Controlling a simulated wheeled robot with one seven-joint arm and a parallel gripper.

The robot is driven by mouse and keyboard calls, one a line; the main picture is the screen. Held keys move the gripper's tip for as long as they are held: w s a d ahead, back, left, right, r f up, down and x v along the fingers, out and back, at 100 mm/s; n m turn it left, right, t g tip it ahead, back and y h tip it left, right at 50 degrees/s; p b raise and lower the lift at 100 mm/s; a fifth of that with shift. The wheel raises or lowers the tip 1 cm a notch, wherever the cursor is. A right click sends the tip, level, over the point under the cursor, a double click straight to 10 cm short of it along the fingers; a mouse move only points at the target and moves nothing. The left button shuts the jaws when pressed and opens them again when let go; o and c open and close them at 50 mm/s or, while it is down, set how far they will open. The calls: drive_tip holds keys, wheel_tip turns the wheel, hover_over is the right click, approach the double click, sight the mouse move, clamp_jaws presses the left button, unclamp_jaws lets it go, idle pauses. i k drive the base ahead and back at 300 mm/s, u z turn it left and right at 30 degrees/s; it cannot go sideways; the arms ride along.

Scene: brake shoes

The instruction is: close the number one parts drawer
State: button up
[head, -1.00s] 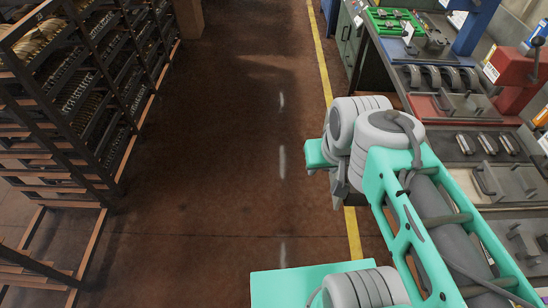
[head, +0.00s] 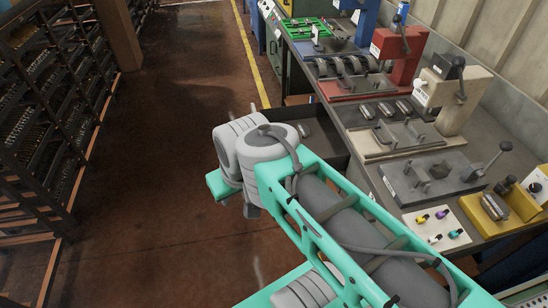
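A dark drawer (head: 322,138) stands pulled out from the front of the workbench (head: 350,115), just beyond my teal and grey arm. Its near part is hidden behind the arm, and I cannot read a number on it. My gripper does not show clearly; only the arm's links and joints are visible, left of and in front of the drawer. I cannot see contact between my arm and the drawer.
The bench carries a red press (head: 398,48), a beige press (head: 455,95), a green tray (head: 305,28) and a small board with coloured knobs (head: 437,226). Shelving (head: 50,110) lines the left side. Brown floor (head: 180,120) between them is clear.

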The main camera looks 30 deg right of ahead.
sight(324, 140)
drive_tip(key=u, duration=0.25)
drive_tip(key=k, duration=0.15)
drive_tip(key=z, duration=0.9)
drive_tip(key=i, duration=0.95)
drive_tip(key=z, duration=0.05)
drive_tip(key=k, duration=0.45)
drive_tip(key=u, duration=0.8)
drive_tip(key=i, duration=0.35)
drive_tip(key=u, duration=1.35)
